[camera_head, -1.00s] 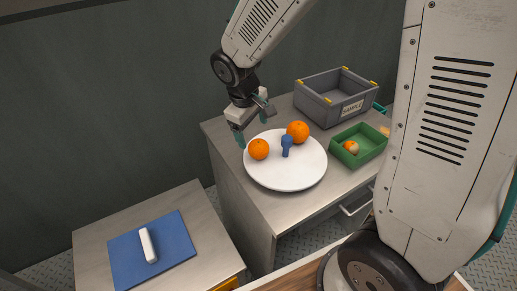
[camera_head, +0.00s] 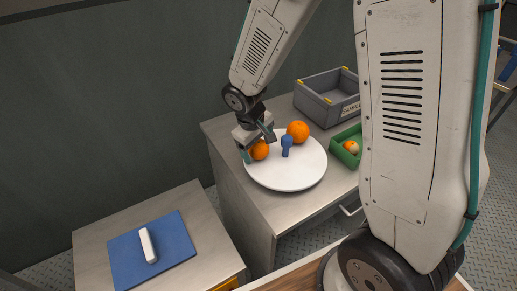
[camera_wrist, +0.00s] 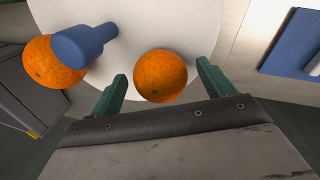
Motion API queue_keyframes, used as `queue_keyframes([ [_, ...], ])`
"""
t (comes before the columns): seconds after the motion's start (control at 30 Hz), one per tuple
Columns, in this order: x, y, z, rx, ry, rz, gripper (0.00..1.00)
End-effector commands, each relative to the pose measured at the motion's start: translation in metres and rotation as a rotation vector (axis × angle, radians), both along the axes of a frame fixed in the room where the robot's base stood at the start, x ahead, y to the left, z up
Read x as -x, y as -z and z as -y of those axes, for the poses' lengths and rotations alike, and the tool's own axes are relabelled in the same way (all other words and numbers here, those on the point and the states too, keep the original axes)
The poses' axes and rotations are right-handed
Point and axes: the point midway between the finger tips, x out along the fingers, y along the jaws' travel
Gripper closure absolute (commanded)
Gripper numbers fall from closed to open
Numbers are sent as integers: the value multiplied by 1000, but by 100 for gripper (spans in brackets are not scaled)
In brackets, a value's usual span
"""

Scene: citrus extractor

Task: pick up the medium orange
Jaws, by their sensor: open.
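Two oranges sit on the white plate (camera_head: 290,179). The left one, slightly smaller and likely the medium orange (camera_head: 260,151), is by my open gripper (camera_head: 258,146). In the wrist view this orange (camera_wrist: 160,75) shows between the two green fingertips of my gripper (camera_wrist: 162,74), with a small gap on each side. The larger orange (camera_head: 298,131) is farther right and back; in the wrist view it (camera_wrist: 50,66) is partly covered by a blue object (camera_wrist: 84,45). My gripper is above the plate's left edge and hides part of the left orange in the head view.
The blue object (camera_head: 287,145) stands on the plate between the oranges. A green tray (camera_head: 340,158) holds a small orange fruit (camera_head: 351,147). A grey crate (camera_head: 318,103) stands behind. On a lower table, a blue mat (camera_head: 175,250) carries a white object (camera_head: 148,245).

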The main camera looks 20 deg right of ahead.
Motion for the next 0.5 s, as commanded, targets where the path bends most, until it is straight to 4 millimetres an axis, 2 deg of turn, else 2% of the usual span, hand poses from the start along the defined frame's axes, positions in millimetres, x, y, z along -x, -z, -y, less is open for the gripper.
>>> queue_keyframes([
  [0.03,0,0,0,0,0,0,19],
  [0.07,0,0,0,0,0,0,24],
  [0.2,0,0,0,0,0,0,63],
  [0.23,0,0,0,0,0,0,70],
  [0.5,0,-1,0,0,0,1,70],
])
